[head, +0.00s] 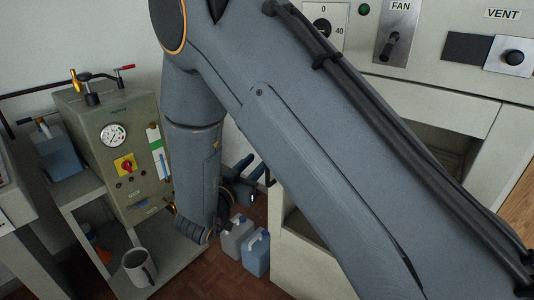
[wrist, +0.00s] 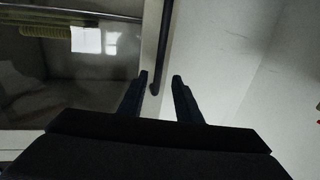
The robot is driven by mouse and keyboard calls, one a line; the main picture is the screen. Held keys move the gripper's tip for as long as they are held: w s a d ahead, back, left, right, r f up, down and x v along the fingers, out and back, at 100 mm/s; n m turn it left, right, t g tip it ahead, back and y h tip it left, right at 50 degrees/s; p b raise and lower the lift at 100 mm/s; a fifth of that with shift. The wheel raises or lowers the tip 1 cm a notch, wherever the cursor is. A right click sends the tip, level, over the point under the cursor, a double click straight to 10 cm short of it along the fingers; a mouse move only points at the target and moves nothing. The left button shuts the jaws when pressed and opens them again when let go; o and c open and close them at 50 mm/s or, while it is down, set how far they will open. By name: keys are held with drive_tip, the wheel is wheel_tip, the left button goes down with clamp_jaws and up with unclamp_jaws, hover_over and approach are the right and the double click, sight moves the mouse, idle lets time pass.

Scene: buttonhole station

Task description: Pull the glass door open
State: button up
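The glass door (wrist: 70,65) fills the left of the wrist view as a dark, shiny pane with a white patch and a yellowish strip showing in it. A dark upright bar handle (wrist: 164,40) runs down beside the pane's right edge, and its lower end shows between my fingers. My gripper (wrist: 161,79) is open, with one finger on each side of the bar in the picture. A gap shows on both sides, and I cannot tell the depth between them. In the head view my gripper (head: 243,184) is partly hidden behind my arm, and the door cannot be made out.
A cabinet with FAN and VENT controls (head: 440,70) stands at the right, largely behind my arm. A grey-green unit with a gauge (head: 112,135) sits on a cart at the left, with a mug (head: 140,267) low down. Two jugs (head: 256,254) stand on the floor below my gripper.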

drive_tip(key=x, duration=0.7)
drive_tip(key=shift+w+d+p, duration=0.25)
drive_tip(key=shift+w+p, duration=0.05)
drive_tip(key=shift+p, duration=0.15)
drive_tip(key=shift+r, duration=0.1)
clamp_jaws()
